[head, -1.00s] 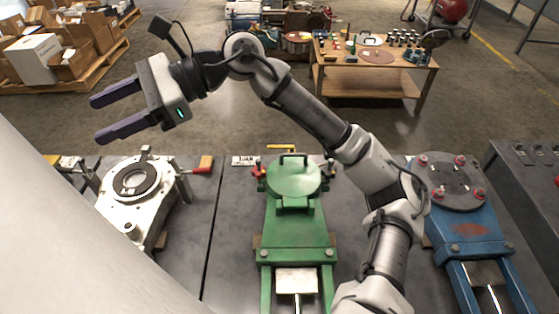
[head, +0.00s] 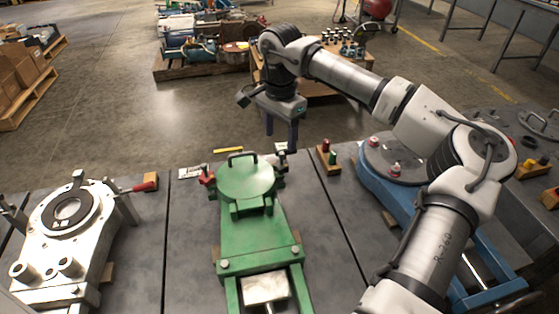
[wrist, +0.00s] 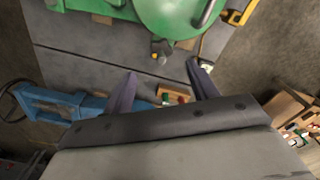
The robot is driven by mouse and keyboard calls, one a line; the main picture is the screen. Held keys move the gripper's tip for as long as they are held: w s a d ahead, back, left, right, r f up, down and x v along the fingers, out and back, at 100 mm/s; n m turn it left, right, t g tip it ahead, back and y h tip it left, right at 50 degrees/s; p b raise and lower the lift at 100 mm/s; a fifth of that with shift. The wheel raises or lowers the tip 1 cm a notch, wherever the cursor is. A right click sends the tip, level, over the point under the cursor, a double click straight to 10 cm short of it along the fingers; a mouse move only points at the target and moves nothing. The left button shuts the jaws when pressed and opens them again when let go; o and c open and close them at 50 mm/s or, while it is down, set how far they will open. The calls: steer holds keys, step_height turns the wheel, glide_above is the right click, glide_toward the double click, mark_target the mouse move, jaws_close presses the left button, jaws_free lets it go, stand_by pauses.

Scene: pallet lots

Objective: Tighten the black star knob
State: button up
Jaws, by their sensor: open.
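A green machine (head: 262,240) with a round lid and handle stands on the grey bench. A small dark knob (head: 281,158) sits at the lid's right edge, too small to make out its star shape. In the wrist view a dark knob with a brass-coloured part (wrist: 160,50) shows at the green lid's edge.
A wooden block with red and green pegs (head: 328,158) stands right of the lid. A blue machine (head: 375,190) is farther right, partly behind my arm. A silver machine (head: 65,245) is at the left. A yellow item (head: 228,150) lies behind the lid.

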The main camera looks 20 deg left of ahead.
mark_target(280, 154)
step_height(280, 154, down, 9)
stand_by(0.3)
steer(key=c, duration=1)
